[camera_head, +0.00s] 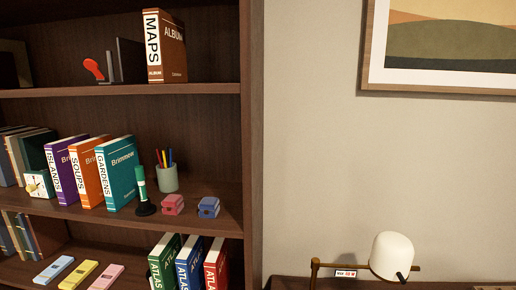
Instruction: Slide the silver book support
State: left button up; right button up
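A thin grey upright piece (110,67), which looks like the silver book support, stands on the upper shelf. A dark upright panel (130,60) is just to its right; I cannot tell whether the two are one piece. To the right of the panel stands a brown and white MAPS album (172,48), upright, with a gap between them. A red rounded object (94,68) is just left of the grey piece. Neither of my grippers shows in the head view.
The middle shelf holds upright books (120,172), a pen cup (167,178), a green and black object (143,192) and small red and blue items (208,207). The lower shelf holds ATLAS books (190,262). A white lamp (392,256) stands at right.

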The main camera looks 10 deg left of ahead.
aim_at(132, 60)
jog(key=z, duration=1.5)
jog(key=k, duration=1.15)
jog(key=u, duration=1.6)
jog(key=i, duration=0.5)
jog(key=u, duration=0.05)
